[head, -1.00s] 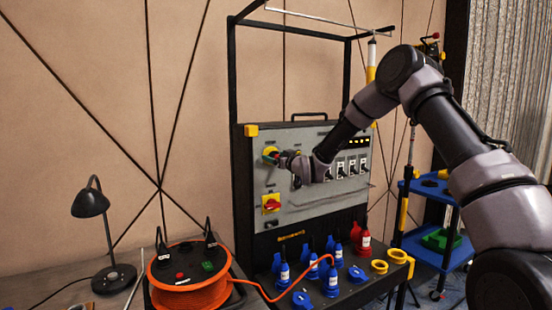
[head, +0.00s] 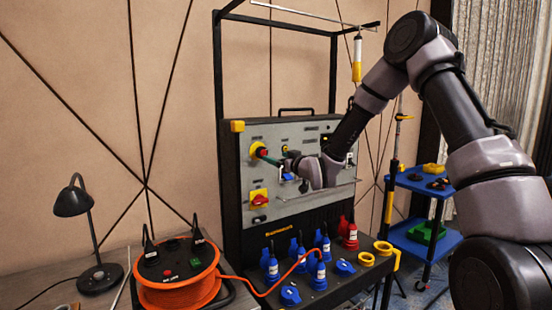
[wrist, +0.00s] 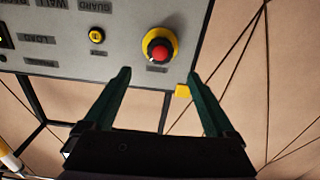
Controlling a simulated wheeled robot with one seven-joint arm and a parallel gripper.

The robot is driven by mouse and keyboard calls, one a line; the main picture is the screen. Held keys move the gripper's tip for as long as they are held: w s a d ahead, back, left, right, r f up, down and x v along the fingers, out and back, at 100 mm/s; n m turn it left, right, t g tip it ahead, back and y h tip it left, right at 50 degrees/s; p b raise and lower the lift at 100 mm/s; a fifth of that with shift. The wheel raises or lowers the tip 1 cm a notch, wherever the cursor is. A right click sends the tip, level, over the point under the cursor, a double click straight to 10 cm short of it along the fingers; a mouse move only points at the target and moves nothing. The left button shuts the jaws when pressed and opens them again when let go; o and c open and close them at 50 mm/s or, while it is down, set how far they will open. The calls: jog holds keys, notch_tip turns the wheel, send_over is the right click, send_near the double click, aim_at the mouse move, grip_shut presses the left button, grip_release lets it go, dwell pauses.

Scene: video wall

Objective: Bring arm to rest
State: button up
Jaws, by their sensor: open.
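My gripper (head: 275,156) is in front of the upper left of the grey control panel (head: 303,199). In the wrist view the gripper (wrist: 158,74) is open, its two green fingers apart with nothing between them. A red push button on a yellow base (wrist: 158,48) lies just beyond the fingertips, apart from them. In the head view that button's yellow base (head: 256,148) is partly hidden by a finger. My arm reaches in from the right, bent high at the elbow.
A red-and-yellow rotary switch (head: 259,198) is lower on the panel. Blue and red plugs (head: 349,236) stand on the ledge below. An orange cable reel (head: 178,277) and a black lamp (head: 75,203) are left. A blue cart (head: 425,238) stands behind my arm.

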jog(key=shift+r, duration=0.1)
jog(key=s+d+r+m+g+h, duration=0.2)
jog(key=s+d+r+m+h, duration=0.15)
jog(key=s+d+r, duration=0.4)
jog(key=s+d+r+m+g+h, duration=0.15)
jog(key=s+d+r+h, duration=0.25)
jog(key=d, duration=0.7)
jog(key=s+d+m+g, duration=0.2)
jog(key=s+d+m, duration=0.1)
jog(key=s, duration=1.1)
jog(key=s+d+r+m+g, duration=0.1)
jog(key=s+d, duration=0.4)
jog(key=s, duration=0.9)
jog(key=m+g, duration=0.1)
jog(key=m, duration=0.1)
jog(key=shift+d+r+m, duration=0.15)
jog(key=shift+r+m, duration=0.1)
jog(key=shift+m, duration=0.05)
jog(key=shift+h, duration=0.25)
